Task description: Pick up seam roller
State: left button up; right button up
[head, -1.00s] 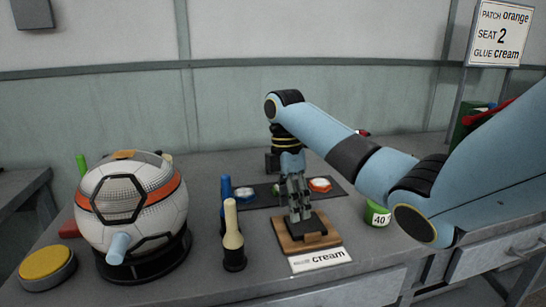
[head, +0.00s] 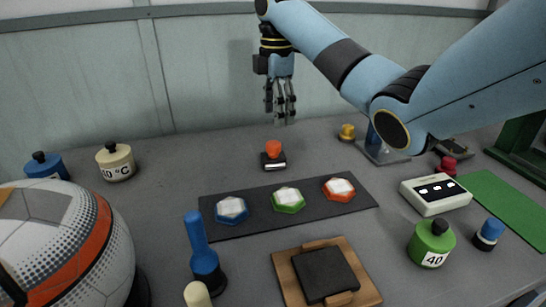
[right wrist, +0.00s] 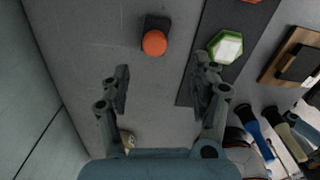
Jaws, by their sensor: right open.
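A small black block with a round orange knob (head: 273,153), which I take to be the seam roller, stands upright on the grey table behind the dark mat. In the right wrist view the orange knob (right wrist: 154,42) lies just beyond the fingertips, roughly between the finger lines. My right gripper (head: 281,113) is open and empty, pointing down above and behind the knob in the head view. Its two fingers (right wrist: 162,82) are apart with bare table between them. My left gripper is not in view.
A dark mat (head: 250,220) holds blue, green and orange hexagonal patches. In front are a wooden board (head: 285,269) with a black pad and a blue-handled tool (head: 198,239). A green pot (head: 430,241) and white box (head: 435,194) stand right; the ball (head: 68,245) is left.

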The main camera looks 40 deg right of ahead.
aim_at(273, 143)
notch_tip(273, 143, down, 4)
jog(key=shift+w+r+b, duration=0.1)
jog(key=shift+b, duration=1)
jog(key=shift+f, duration=0.4)
jog(key=shift+w+f+b, duration=0.1)
jog(key=shift+f+b, duration=0.15)
jog(key=shift+b, duration=0.05)
jog(key=f, duration=0.3)
jog(key=shift+w+f+b, duration=0.25)
jog(key=shift+f+b, duration=0.05)
jog(key=shift+b, duration=0.05)
jog(key=shift+f, duration=0.35)
grip_shut()
